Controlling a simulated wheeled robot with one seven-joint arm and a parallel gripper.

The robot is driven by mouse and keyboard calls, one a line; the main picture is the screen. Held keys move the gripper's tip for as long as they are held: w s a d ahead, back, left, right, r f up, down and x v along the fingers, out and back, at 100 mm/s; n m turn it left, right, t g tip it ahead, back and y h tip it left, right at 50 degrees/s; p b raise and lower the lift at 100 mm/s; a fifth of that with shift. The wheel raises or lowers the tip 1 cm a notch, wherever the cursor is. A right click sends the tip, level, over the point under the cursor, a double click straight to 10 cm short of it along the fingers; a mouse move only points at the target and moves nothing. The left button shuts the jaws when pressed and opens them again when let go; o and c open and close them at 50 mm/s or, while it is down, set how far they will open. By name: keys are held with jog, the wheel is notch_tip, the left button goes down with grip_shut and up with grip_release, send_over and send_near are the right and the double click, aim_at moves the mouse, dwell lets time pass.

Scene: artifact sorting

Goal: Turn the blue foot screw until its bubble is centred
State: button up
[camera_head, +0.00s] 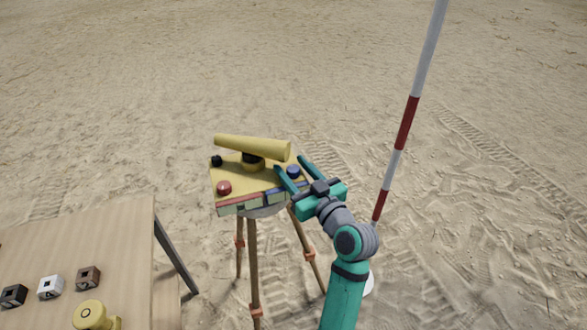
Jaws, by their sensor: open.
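The yellow levelling instrument (238,187) stands on a tripod (254,265) in the middle of the head view, with a yellow telescope (252,147) on top. The blue foot screw (293,172) is at its right side. A red screw (224,187) is at the front left and a black one (216,160) at the back left. My gripper (290,173) is open, and its two teal fingers appear on either side of the blue screw; I cannot tell whether they touch it. Coloured strips line the instrument's front edge; the bubbles are too small to read.
A wooden table (120,240) is at the lower left, with several small dark and white blocks and a yellow object (92,315). A red and white pole (405,125) stands right of my arm. Open sand surrounds the tripod.

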jog(key=c, duration=1.1)
jog(key=shift+o, duration=0.2)
jog(key=shift+m+t+h, duration=0.3)
jog(key=shift+m+h, duration=0.1)
jog(key=shift+h, duration=0.2)
jog(key=shift+a+m+t+h, duration=0.1)
jog(key=shift+m+t+h, duration=0.3)
jog(key=shift+m+h, duration=0.85)
jog(key=shift+m+t+h, duration=0.4)
jog(key=shift+m+h, duration=0.35)
jog(key=shift+h, duration=1)
jog(key=shift+m+h, duration=1.3)
jog(key=shift+h, duration=0.8)
jog(key=shift+m+h, duration=0.3)
jog(key=shift+h, duration=0.1)
